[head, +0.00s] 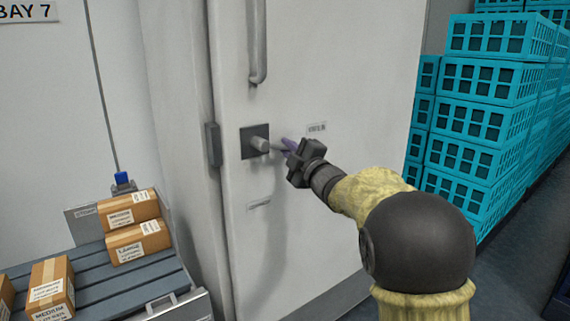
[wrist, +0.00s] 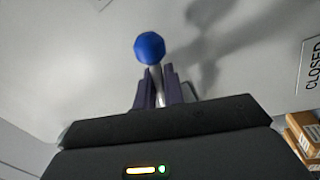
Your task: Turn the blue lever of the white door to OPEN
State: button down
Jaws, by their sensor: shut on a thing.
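The white door (head: 345,65) stands upright and looks shut. On it, a dark square plate (head: 247,133) carries the lever's grey hub (head: 260,144), with the lever's thin arm reaching right toward my gripper (head: 289,147). In the wrist view, my gripper's purple fingers (wrist: 158,82) are shut on the lever's pale rod. The lever's blue knob (wrist: 149,48) sticks out just beyond the fingertips. In the head view the knob is hidden by my gripper. A CLOSED label (wrist: 312,64) shows at the right of the wrist view.
A vertical door handle (head: 258,45) is above the plate. Teal crates (head: 478,120) are stacked at the right. Floor shows between door and crates.

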jog(key=shift+r+n+g+y+b, duration=0.25)
jog(key=shift+r+n, duration=0.3)
jog(key=shift+n, duration=0.45)
jog(key=shift+r+n+g+y+b, duration=0.15)
jog(key=shift+r+n+y+b, duration=0.3)
jog(key=shift+n, duration=0.55)
jog(key=shift+d+r, duration=0.1)
jog(key=shift+r, duration=0.05)
jog(key=c, duration=1.6)
grip_release()
jog(key=v, duration=1.7)
jog(key=shift+p, duration=0.3)
jog(key=shift+s+d, duration=0.1)
